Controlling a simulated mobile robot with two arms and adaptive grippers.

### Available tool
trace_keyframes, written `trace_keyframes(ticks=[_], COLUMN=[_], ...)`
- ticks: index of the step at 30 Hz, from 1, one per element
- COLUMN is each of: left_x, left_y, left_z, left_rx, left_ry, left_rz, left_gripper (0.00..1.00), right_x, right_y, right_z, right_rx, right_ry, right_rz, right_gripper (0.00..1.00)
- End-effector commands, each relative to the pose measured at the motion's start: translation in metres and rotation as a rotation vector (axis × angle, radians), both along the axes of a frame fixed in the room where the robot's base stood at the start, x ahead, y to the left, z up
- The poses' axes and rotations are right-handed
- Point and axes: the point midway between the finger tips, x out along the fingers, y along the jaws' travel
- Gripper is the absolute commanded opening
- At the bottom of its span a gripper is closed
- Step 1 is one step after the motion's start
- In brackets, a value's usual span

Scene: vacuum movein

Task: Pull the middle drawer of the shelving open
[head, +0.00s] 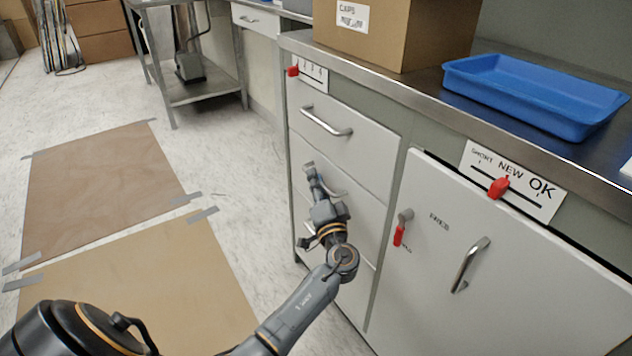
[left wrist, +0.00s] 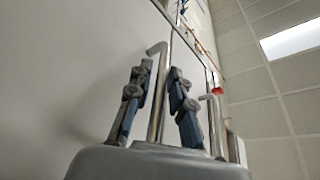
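The middle drawer (head: 364,209) of the shelving is a pale grey front between the upper and lower drawers, and it looks flush with them. My left gripper (head: 317,183) is at this handle. In the left wrist view the handle bar (left wrist: 157,95) stands between the two fingers (left wrist: 157,105), with a visible gap on each side, so the gripper is open around it. My right gripper is not in view.
The top drawer (head: 365,144) has its own bar handle (head: 326,123) close above my gripper. A cupboard door (head: 500,270) with a handle (head: 469,264) and a red-tipped lever (head: 400,229) is to the right. A box (head: 410,35) and blue tray (head: 535,95) stand on the counter.

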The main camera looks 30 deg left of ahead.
Motion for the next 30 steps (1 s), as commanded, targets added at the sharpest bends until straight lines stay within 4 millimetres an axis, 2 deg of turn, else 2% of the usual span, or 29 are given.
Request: trace_keyframes(ticks=[10, 11, 13, 14, 25, 30], left_x=[0.003, 0.003, 0.003, 0.003, 0.002, 0.0], left_y=[0.003, 0.003, 0.003, 0.003, 0.005, 0.019], left_z=[0.001, 0.001, 0.001, 0.001, 0.0, 0.0], left_rx=[0.001, 0.0, 0.0, 0.0, 0.001, 0.002], left_ry=[0.0, 0.0, 0.0, 0.0, 0.001, 0.001], left_rz=[-0.001, 0.0, 0.0, 0.0, -0.001, 0.0], left_gripper=[0.2, 0.16, 0.02, 0.0, 0.0, 0.0], right_x=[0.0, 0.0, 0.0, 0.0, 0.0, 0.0], right_y=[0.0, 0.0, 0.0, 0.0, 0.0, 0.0], right_z=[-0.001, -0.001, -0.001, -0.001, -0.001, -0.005], right_rx=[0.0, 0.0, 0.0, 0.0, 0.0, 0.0], right_ry=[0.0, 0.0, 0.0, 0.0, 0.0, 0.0], right_rz=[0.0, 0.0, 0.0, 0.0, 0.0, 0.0], right_gripper=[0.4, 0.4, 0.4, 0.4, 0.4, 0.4])
